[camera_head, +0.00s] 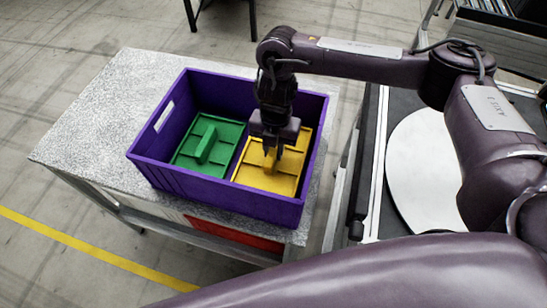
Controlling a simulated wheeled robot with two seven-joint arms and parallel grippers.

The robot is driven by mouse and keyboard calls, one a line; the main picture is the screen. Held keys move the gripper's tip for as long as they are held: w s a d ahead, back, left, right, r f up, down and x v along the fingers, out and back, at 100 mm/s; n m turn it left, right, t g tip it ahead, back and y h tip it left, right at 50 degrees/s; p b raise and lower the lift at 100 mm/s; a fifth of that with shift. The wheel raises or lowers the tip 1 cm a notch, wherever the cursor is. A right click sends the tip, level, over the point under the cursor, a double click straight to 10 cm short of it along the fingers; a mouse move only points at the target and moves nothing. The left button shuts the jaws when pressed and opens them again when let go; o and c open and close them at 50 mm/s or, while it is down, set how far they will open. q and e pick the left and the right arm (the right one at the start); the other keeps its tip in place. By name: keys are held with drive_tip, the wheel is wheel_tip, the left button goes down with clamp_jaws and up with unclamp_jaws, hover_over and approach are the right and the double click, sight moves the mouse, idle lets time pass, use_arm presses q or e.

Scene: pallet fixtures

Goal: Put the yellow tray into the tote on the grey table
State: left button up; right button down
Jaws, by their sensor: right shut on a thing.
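The purple tote (205,182) stands on the grey table (85,120). The yellow tray (262,178) is inside the tote, in its right half, beside a green tray (190,154) in the left half. My right gripper (271,150) points down into the tote and is shut on the raised handle of the yellow tray. The gripper hides part of the handle and the tray's far side. I cannot tell whether the tray rests fully on the tote floor. My left gripper is not in view.
The tote's walls stand close around both trays. A black conveyor-like surface with a white round disc (425,170) lies right of the table. The table's left part is clear. A yellow line (95,250) crosses the floor at lower left.

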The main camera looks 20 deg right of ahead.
sight(273, 157)
wheel_tip(273, 157, down, 3)
drive_tip(key=shift+f+b, duration=0.2)
drive_tip(key=shift+b, duration=0.15)
drive_tip(key=shift+f, duration=0.3)
drive_tip(key=shift+f, duration=0.1)
drive_tip(key=c, duration=1.7)
unclamp_jaws()
drive_tip(key=shift+f, duration=0.1)
drive_tip(key=shift+c, duration=0.2)
drive_tip(key=o, duration=0.5)
drive_tip(key=shift+c, duration=0.2)
